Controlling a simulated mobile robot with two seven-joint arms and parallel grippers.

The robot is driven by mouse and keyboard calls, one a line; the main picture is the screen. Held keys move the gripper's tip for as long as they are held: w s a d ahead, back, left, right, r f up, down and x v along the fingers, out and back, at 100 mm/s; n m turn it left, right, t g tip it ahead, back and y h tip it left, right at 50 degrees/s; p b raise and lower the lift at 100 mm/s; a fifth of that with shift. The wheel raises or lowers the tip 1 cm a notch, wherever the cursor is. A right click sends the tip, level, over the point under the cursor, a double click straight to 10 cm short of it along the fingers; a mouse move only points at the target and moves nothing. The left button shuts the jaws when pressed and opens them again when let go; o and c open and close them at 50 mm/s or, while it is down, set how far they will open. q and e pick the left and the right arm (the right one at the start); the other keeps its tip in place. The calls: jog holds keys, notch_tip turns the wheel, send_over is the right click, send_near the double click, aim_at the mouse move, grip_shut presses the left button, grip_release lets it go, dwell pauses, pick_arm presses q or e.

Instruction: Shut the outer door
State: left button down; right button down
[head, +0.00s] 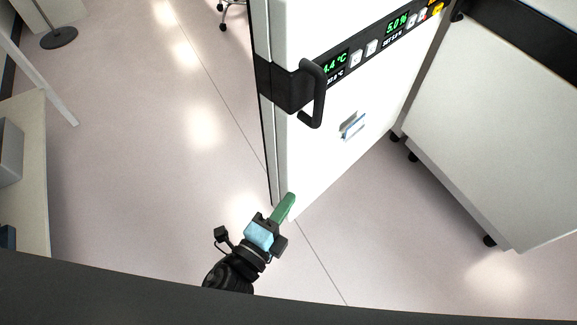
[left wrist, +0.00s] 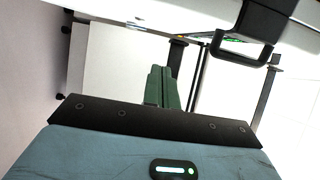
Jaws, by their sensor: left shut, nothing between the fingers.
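The outer door (head: 300,170) is a white panel standing open in the head view. It carries a dark band with green displays and a black bar handle (head: 317,95) near its free edge. My left gripper (head: 290,200) has green fingers, shut and empty. In the head view the fingertips overlap the door's lower corner by its free edge; whether they touch it I cannot tell. In the left wrist view the shut fingers (left wrist: 163,85) point forward, with the black handle (left wrist: 245,48) to the upper right. My right gripper is not in view.
A white cabinet (head: 490,120) with a dark band and black feet stands to the right of the door. A bench (head: 25,170) is at the left edge, and a round black stand base (head: 59,38) is at the far left. The floor left of the door is clear.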

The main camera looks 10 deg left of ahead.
aim_at(296, 158)
pick_arm(q)
jog(key=shift+w+d+p, duration=0.2)
jog(key=shift+w, duration=1.75)
jog(key=shift+w+d+p, duration=0.15)
jog(key=shift+w, duration=1.85)
jog(key=shift+w+d+p, duration=0.2)
jog(key=shift+w, duration=1.75)
jog(key=shift+a, duration=0.1)
